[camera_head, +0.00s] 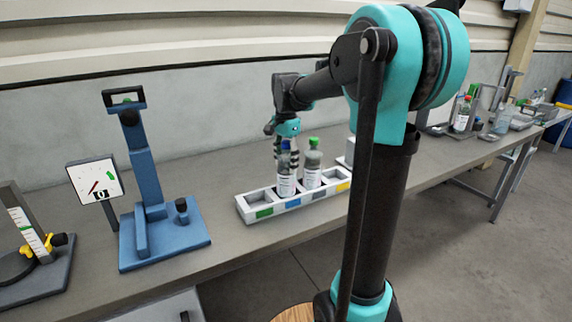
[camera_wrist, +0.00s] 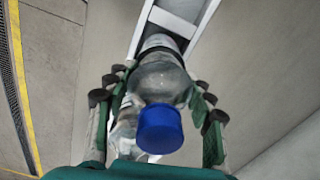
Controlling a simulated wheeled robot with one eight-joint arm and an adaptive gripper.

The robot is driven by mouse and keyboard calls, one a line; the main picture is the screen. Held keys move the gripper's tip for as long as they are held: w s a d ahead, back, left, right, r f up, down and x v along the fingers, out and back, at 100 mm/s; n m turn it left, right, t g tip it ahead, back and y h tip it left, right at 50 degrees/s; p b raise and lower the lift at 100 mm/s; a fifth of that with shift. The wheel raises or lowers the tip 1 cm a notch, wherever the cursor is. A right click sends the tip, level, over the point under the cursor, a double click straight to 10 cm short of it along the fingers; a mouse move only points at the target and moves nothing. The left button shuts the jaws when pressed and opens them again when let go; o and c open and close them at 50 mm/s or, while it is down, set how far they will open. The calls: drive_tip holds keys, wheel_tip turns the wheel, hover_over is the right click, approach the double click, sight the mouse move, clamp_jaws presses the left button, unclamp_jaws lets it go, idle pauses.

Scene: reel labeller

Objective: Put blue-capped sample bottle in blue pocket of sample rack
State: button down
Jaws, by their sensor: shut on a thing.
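The blue-capped sample bottle (camera_head: 286,186) is clear with a white label and stands about upright at the sample rack (camera_head: 245,207). In the wrist view its blue cap (camera_wrist: 160,128) faces me and its body reaches down to the rack (camera_wrist: 172,22). My gripper (camera_head: 287,156) is shut on the bottle from above, with fingers on both sides of its upper part. The bottle's lower end is over or in the pocket behind the blue mark (camera_head: 293,203); the rack's front wall hides whether it touches the pocket floor.
A green-capped bottle (camera_head: 312,168) stands in the rack close to the right of the held one. The green-marked pocket at the left end is empty. A blue press-like stand (camera_head: 150,190) and a dial gauge (camera_head: 96,180) stand to the left. Bench is clear in front of the rack.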

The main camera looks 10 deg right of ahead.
drive_tip(key=shift+f, duration=0.5)
drive_tip(key=c, duration=0.6)
unclamp_jaws()
wheel_tip(320, 180, up, 12)
drive_tip(key=shift+r, duration=0.15)
